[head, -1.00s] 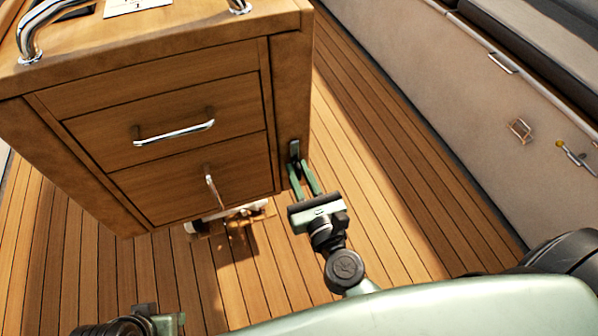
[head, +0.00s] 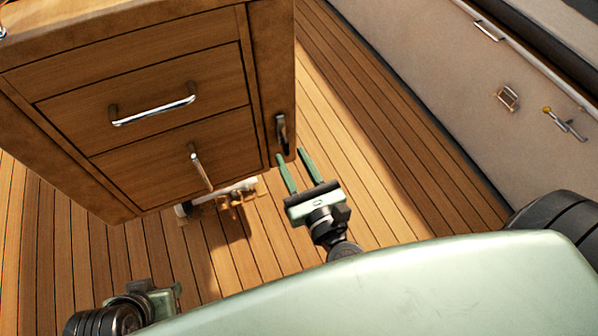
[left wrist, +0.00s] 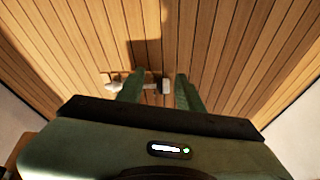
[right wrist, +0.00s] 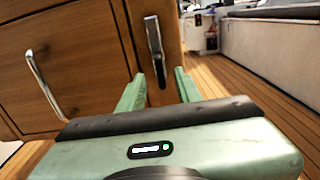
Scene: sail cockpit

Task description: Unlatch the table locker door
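The wooden table locker (head: 60,120) has an upper panel with a horizontal chrome handle (head: 153,105) and a lower panel with an upright handle (head: 201,172). Both panels look closed. A dark, upright latch with a metal lever (head: 282,133) sits on the right-hand post; it also shows in the right wrist view (right wrist: 154,50). My right gripper (head: 291,156) is open and empty, its fingertips just below and in front of the latch; I cannot tell whether they touch it. My left gripper (left wrist: 158,80) is open and empty, pointing at the floor, low at the left.
A pale fitting with brass parts (head: 220,195) lies low under the locker. The plank floor (head: 400,160) is clear to the right. A pale bench wall (head: 450,75) with small metal fittings runs along the right side.

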